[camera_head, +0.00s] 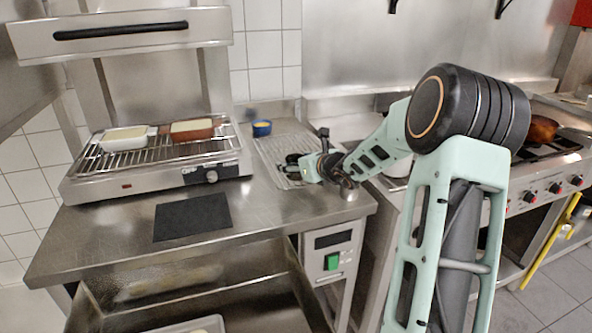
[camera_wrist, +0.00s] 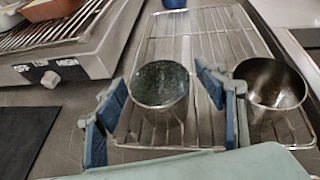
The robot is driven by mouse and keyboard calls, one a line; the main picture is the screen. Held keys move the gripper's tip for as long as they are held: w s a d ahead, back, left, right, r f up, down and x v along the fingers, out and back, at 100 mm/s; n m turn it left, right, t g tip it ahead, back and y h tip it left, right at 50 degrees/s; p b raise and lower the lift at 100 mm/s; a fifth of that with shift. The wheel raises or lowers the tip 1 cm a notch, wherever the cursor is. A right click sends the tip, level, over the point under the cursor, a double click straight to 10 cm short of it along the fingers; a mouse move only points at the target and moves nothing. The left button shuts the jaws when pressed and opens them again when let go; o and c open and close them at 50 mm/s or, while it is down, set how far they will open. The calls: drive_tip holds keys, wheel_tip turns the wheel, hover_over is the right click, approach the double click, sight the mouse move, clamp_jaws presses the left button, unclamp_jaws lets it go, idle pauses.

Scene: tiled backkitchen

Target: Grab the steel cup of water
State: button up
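One steel cup (camera_wrist: 160,88) stands on a wire rack in the wrist view. Its inside looks mottled and greenish, like water in it. A second steel cup (camera_wrist: 270,90) stands to its right, and its inside looks brown and bare. My gripper (camera_wrist: 163,100) is open, with blue-padded fingers to the left and right of the first cup. The right finger lies between the two cups. I see no clear grip on the cup. In the head view my gripper (camera_head: 303,168) is low over the rack, and my arm hides much of the cups there.
The wire rack (camera_head: 272,150) lies on the steel counter (camera_head: 110,232). A small blue bowl (camera_head: 261,128) stands at the back. A grill (camera_head: 160,165) with a white dish (camera_head: 124,138) and a brown dish (camera_head: 191,129) is to the left. A dark mat (camera_head: 192,217) lies in front of it.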

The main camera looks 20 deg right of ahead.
drive_tip(key=c, duration=1)
drive_tip(key=shift+c, duration=0.5)
drive_tip(key=shift+r, duration=0.15)
